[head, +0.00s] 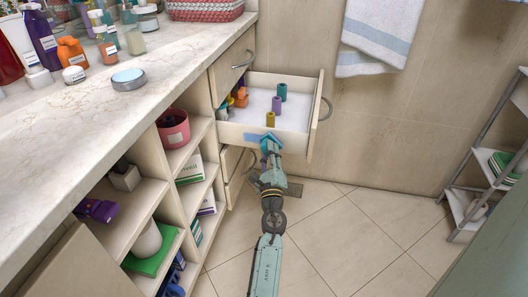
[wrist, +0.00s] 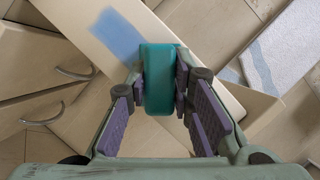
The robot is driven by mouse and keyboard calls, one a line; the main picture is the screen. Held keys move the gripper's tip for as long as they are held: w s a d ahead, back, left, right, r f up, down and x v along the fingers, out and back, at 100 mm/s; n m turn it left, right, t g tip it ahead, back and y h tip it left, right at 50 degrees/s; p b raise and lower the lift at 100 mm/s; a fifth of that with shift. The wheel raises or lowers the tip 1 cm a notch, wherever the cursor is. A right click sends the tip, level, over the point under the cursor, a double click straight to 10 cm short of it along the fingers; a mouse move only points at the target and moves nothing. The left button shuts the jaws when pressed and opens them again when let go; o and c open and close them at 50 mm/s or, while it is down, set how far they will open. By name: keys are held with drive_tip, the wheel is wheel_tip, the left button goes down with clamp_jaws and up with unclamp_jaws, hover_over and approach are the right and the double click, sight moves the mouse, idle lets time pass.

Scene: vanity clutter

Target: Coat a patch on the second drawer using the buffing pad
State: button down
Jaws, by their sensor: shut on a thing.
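My gripper (head: 269,150) is shut on the buffing pad, a teal block, which also shows between the fingers in the wrist view (wrist: 158,80). The pulled-out second drawer (head: 298,146) has a pale side panel facing me. A blue coated patch (wrist: 118,35) lies on that panel, left of the pad in the wrist view; it also shows in the head view (head: 256,136). The pad is right at the panel beside the patch. I cannot tell whether it touches. My gripper hides part of the panel in the head view.
Several small bottles stand inside the drawer, including a purple one (head: 276,104). The marble counter (head: 60,125) and open shelves (head: 130,215) run along the left. A towel (head: 372,40) hangs on the back wall. A metal rack (head: 470,190) stands right.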

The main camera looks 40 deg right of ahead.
drive_tip(key=shift+s+d, duration=0.65)
drive_tip(key=shift+s, duration=0.15)
drive_tip(key=s+a, duration=0.3)
drive_tip(key=a, duration=0.1)
drive_tip(key=shift+s+a+f, duration=0.2)
drive_tip(key=shift+s+a, duration=0.1)
drive_tip(key=shift+a, duration=0.1)
